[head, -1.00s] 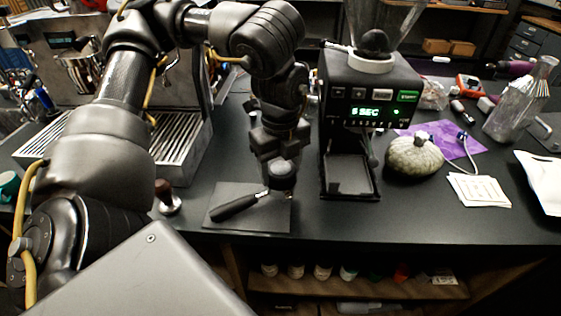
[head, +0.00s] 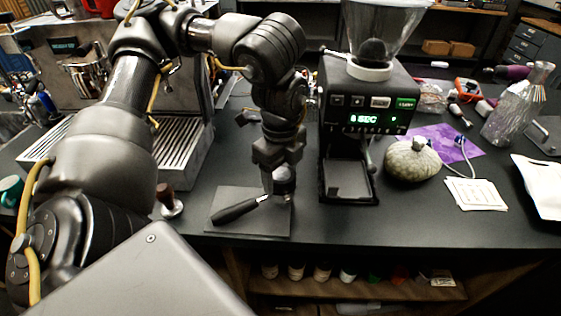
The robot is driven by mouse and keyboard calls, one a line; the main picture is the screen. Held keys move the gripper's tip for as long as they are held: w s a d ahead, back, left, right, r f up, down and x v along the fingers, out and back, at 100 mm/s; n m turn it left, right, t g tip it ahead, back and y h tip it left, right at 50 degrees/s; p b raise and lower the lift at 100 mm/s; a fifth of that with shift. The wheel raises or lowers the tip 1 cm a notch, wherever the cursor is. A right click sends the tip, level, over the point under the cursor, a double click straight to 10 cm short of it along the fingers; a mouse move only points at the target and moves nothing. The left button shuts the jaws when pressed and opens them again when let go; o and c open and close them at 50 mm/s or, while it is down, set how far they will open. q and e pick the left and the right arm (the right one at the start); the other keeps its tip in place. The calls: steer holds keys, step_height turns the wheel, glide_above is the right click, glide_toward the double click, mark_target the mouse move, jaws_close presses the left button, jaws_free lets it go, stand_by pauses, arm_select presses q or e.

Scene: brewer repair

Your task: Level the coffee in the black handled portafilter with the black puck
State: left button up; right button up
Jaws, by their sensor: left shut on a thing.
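The black-handled portafilter (head: 238,210) lies on a dark mat (head: 262,222), its handle pointing to the lower left. My left gripper (head: 282,178) points down over the portafilter's basket end. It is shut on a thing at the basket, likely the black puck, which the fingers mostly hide. The coffee inside the basket is not visible. My right gripper is not in view.
A black grinder (head: 350,170) with a lit display stands just right of the mat. An espresso machine (head: 180,150) is behind my left arm. A tamper (head: 170,205) stands left of the mat. A pale pumpkin (head: 412,162) sits right of the grinder.

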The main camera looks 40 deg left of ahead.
arm_select(q)
steer(key=shift+n+p, duration=0.4)
steer(key=shift+n, duration=0.7)
steer(key=shift+r+n, duration=0.1)
steer(key=shift+n, duration=0.2)
steer(key=shift+n+p, duration=0.35)
steer(key=shift+n, duration=0.05)
steer(key=shift+p, duration=0.3)
steer(key=shift+m, duration=0.7)
steer(key=shift+m+p, duration=0.4)
steer(key=shift+p, duration=0.1)
steer(key=shift+m+p, duration=0.45)
steer(key=shift+m, duration=0.55)
